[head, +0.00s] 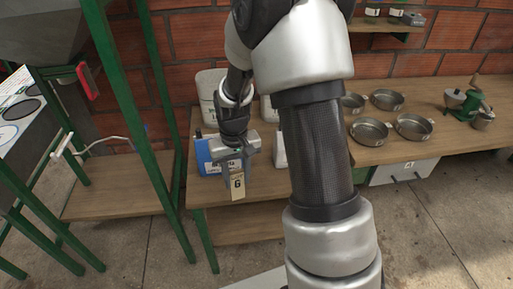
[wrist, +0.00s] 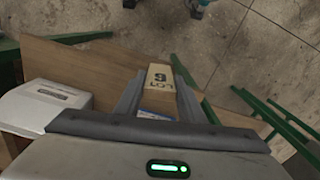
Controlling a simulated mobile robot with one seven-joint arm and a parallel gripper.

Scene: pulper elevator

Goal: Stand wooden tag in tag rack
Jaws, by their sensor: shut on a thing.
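My gripper (head: 236,177) points downward over the left end of the long wooden bench and is shut on the wooden tag (head: 238,188). The tag is a small pale block with a dark printed character, and it hangs upright below the fingers near the bench's front edge. In the wrist view, the tag (wrist: 160,77) sits between the two fingertips (wrist: 158,98), with dark printing on its face. I cannot make out the tag rack in either view; my arm hides part of the bench.
A blue container (head: 204,156) stands on the bench just left of my gripper. A white canister (head: 208,92) stands behind it. Metal pans (head: 414,126) and a green hand mill (head: 474,103) are at the right. Green frame posts (head: 140,120) rise at the left.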

